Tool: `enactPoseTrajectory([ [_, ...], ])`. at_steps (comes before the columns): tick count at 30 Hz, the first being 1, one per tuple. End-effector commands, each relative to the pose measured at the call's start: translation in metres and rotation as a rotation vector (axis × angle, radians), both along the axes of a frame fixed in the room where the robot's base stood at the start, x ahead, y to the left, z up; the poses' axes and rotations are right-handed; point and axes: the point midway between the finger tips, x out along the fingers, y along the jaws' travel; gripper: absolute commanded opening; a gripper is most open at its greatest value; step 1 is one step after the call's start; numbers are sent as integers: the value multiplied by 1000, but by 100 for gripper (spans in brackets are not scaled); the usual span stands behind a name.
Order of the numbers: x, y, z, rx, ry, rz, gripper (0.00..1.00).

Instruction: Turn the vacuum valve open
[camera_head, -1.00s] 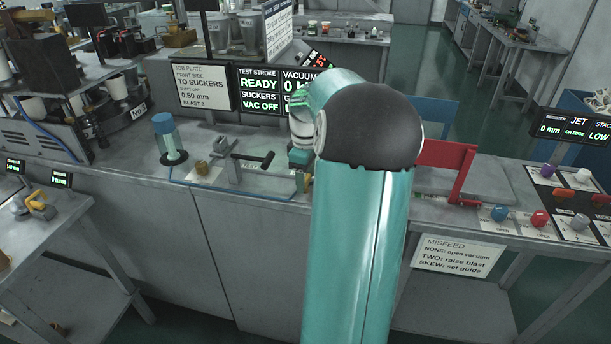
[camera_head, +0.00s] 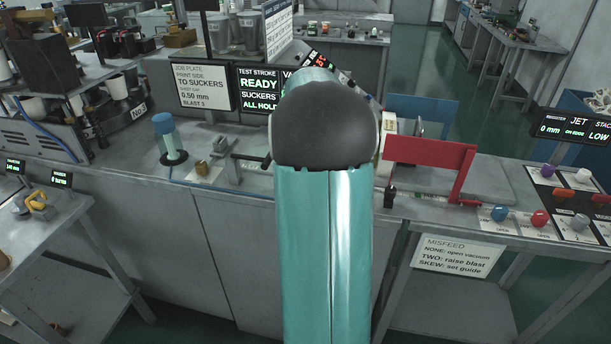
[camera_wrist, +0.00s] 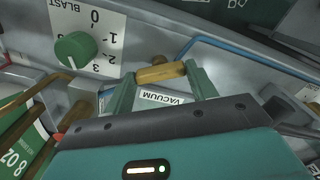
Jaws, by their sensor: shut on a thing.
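In the wrist view the yellow handle of the vacuum valve (camera_wrist: 168,71) lies crosswise between the green fingers of my gripper (camera_wrist: 159,74), which is shut on it. An upside-down VACUUM label (camera_wrist: 162,97) shows between the fingers. In the head view my arm hides both the gripper and the valve.
A green BLAST knob (camera_wrist: 75,50) with a numbered scale sits left of the valve in the wrist view.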

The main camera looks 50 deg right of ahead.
Motion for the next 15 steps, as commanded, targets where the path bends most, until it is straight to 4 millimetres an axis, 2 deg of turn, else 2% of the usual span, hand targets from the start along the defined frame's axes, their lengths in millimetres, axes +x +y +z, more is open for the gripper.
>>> enactPoseTrajectory([
  [15, 1, 0, 1, -1, -2, -415, 34],
])
